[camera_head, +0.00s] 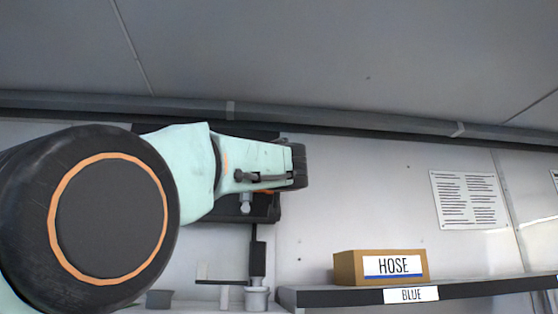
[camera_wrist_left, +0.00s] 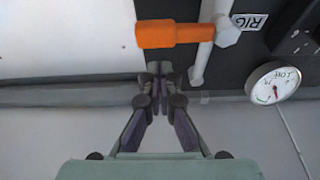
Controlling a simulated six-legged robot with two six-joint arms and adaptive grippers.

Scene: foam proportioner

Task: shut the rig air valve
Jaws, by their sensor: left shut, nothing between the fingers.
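The rig air valve's orange handle (camera_wrist_left: 170,34) lies sideways across the top of the left wrist view, at a right angle to a pale pipe (camera_wrist_left: 205,45). A RIG label (camera_wrist_left: 250,21) sits beside the pipe, upside down in this view. My left gripper (camera_wrist_left: 160,70) is shut and empty, its fingertips just below the handle in the picture; I cannot tell whether they touch it. In the head view my left gripper (camera_head: 298,168) is in front of the dark panel (camera_head: 262,211) and hides most of the valve. My right gripper is not in view.
A round gauge (camera_wrist_left: 273,83) is right of the fingertips in the wrist view. In the head view, a HOSE box (camera_head: 344,267) stands on a shelf (camera_head: 460,292) at lower right. A printed sheet (camera_head: 468,200) hangs on the wall.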

